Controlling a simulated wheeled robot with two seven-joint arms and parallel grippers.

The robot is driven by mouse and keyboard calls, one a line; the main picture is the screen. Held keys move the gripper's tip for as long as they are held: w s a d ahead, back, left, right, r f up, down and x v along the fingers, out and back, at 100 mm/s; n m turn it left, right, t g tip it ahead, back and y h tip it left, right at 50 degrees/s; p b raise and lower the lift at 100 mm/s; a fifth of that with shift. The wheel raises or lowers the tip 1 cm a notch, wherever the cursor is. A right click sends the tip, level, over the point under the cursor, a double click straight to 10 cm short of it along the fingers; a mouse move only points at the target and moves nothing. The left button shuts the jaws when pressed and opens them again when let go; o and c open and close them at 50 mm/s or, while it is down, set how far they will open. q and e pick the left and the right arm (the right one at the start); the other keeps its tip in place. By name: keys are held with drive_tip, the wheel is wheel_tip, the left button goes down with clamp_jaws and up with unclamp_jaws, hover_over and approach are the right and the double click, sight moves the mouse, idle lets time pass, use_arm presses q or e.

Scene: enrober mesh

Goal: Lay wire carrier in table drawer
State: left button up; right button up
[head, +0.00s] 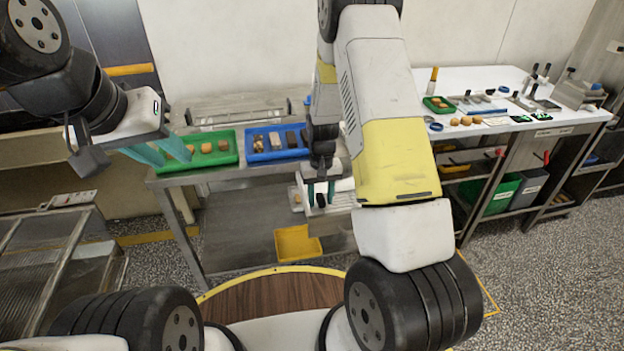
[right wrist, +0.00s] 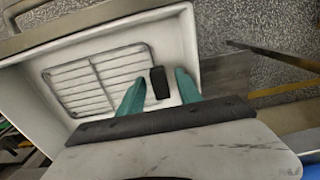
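The wire carrier (right wrist: 85,88), a grey grid of bars, lies inside the white drawer (right wrist: 185,35) in the right wrist view and appears flat on its floor. A black grip (right wrist: 159,83) stands at its near right end. My right gripper (right wrist: 160,82) is open, with one teal finger on each side of the black grip and narrow gaps showing. In the head view the right gripper (head: 320,195) is low at the drawer (head: 342,197), in front of the steel table (head: 225,172). My left gripper (head: 174,160) is open and empty by the green tray.
A green tray (head: 236,158) and a blue tray (head: 249,157) with small pieces stand on the steel table. A yellow bin (head: 297,244) sits below. A white-topped workbench (head: 480,80) stands at right. A wire rack (head: 60,260) is at left.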

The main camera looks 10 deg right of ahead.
drive_tip(key=shift+r, duration=0.1)
drive_tip(key=s+r+t+y, duration=0.15)
drive_tip(key=s+r, duration=0.35)
drive_tip(key=r, duration=0.9)
drive_tip(key=s+r+t, duration=0.2)
drive_tip(key=s+r, duration=0.2)
drive_tip(key=r, duration=1)
drive_tip(key=s+r+t, duration=0.1)
drive_tip(key=s+r, duration=0.2)
drive_tip(key=s, duration=0.4)
drive_tip(key=s+a+r+t, duration=0.1)
drive_tip(key=s+r, duration=0.3)
drive_tip(key=s, duration=0.3)
drive_tip(key=shift+r+t+y, duration=0.15)
drive_tip(key=shift+t+y, duration=0.2)
drive_tip(key=shift+a, duration=0.1)
